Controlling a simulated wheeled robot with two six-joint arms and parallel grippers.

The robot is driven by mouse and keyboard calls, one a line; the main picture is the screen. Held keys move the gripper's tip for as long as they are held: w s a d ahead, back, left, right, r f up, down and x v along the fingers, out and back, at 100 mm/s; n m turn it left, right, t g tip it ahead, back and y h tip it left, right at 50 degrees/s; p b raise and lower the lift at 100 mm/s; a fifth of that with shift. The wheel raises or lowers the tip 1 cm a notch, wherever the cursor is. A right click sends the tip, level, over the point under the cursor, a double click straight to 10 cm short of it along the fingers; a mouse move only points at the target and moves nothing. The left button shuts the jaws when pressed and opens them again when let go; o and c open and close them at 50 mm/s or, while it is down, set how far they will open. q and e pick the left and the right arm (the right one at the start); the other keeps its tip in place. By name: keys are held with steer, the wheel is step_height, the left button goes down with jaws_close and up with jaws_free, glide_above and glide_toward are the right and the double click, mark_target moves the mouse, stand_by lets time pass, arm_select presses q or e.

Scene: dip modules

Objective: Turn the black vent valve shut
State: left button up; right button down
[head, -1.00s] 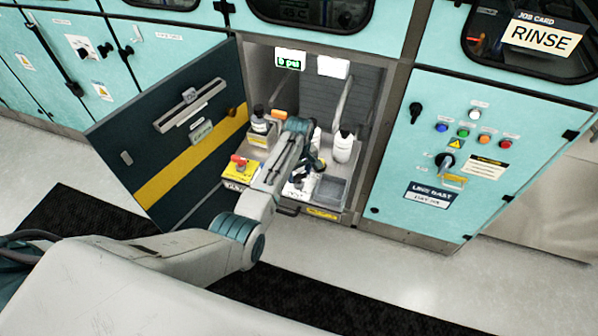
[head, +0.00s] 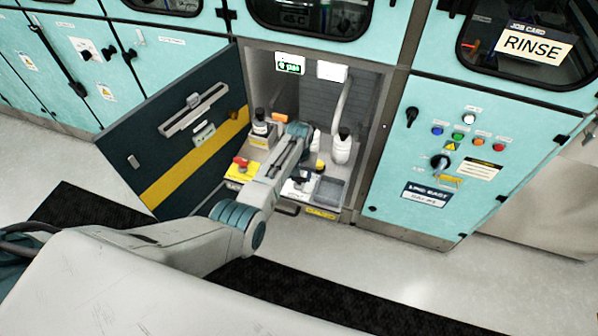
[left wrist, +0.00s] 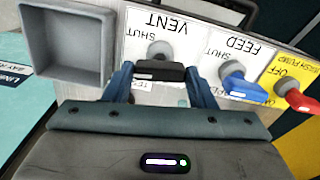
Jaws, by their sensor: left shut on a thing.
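The black vent valve (left wrist: 158,70) shows in the left wrist view below its upside-down VENT and SHUT lettering. Its handle lies crosswise in that picture, between the two blue-grey fingers of my left gripper (left wrist: 160,78). The fingers are shut on the handle ends. In the head view my left gripper (head: 298,184) is low in the open cabinet bay, over the white valve plate, and my arm partly hides it. The handle's angle cannot be read there. My right gripper is in neither view.
The blue feed valve (left wrist: 245,86) and red wash pump knob (left wrist: 300,98) stand beside the vent. A grey tray (left wrist: 66,42) is on the other side. A white bottle (head: 342,150) stands behind. The dark cabinet door (head: 165,135) hangs open at left.

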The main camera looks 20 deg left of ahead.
arm_select(q)
steer(key=shift+r+m, duration=0.1)
steer(key=shift+m, duration=0.7)
steer(key=o, duration=1)
step_height(320, 180, up, 11)
steer(key=shift+f+b, duration=0.15)
steer(key=shift+b, duration=0.3)
